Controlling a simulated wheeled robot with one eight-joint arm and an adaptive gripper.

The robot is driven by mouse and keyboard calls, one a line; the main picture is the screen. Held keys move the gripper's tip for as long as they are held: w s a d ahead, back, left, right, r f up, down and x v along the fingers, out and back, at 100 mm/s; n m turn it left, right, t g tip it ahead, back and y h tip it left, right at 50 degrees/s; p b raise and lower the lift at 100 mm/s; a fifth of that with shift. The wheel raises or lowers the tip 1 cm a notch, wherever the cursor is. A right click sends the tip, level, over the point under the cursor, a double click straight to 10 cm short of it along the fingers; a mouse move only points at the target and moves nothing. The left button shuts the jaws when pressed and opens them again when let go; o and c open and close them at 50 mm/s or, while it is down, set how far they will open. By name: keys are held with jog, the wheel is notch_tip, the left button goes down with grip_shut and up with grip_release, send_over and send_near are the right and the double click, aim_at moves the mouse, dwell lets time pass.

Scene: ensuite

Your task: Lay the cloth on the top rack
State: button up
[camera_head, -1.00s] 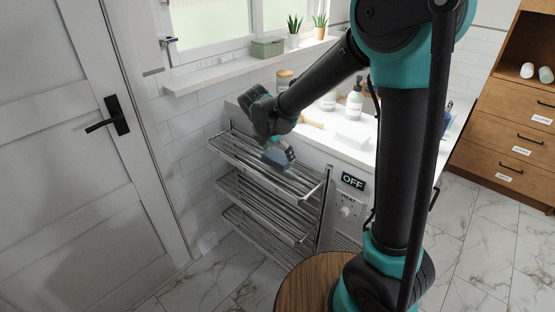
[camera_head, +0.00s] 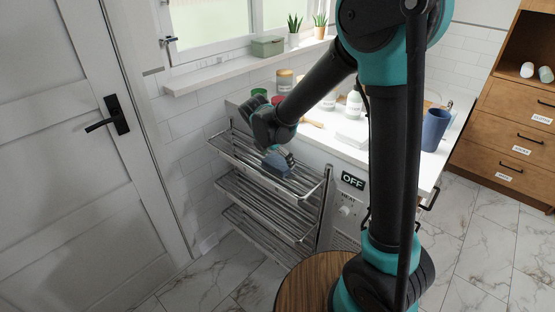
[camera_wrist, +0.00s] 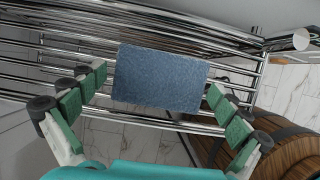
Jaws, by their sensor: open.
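The blue cloth (camera_wrist: 160,78) lies flat across the bars of the top rack in the wrist view. In the head view the cloth (camera_head: 277,163) shows as a small blue patch, partly hidden by my gripper. The top rack (camera_head: 235,155) is a tier of chrome bars on the wall-side stand. My gripper (camera_head: 279,157) is above the top rack, over the cloth. In the wrist view my gripper (camera_wrist: 155,100) is open, its green-padded fingers spread to either side of the cloth, with no finger seen clamping it.
Lower racks (camera_head: 255,195) sit beneath the top one. A counter (camera_head: 350,152) with bottles, a brush and a blue cup (camera_head: 435,129) stands to the right. An OFF sign (camera_head: 353,181) is on its front. A round wooden stool (camera_head: 305,285) is in front.

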jog(key=v, duration=1.2)
jog(key=s+d+f+m+y, duration=0.1)
jog(key=s+d+f+m, duration=0.15)
jog(key=d+m, duration=0.45)
jog(key=s+d+f+m, duration=0.25)
jog(key=d+m, duration=0.25)
jog(key=d, duration=0.3)
jog(key=s+d+f+m+y, duration=0.1)
jog(key=s+d+f+m, duration=0.3)
jog(key=m, duration=0.4)
jog(key=s+d+f+m, duration=0.4)
jog(key=s+d+m, duration=0.2)
jog(key=d+m, duration=0.2)
jog(key=shift+s+t+y, duration=0.2)
jog(key=shift+t+y, duration=0.2)
jog(key=shift+r, duration=0.1)
jog(key=shift+c, duration=0.6)
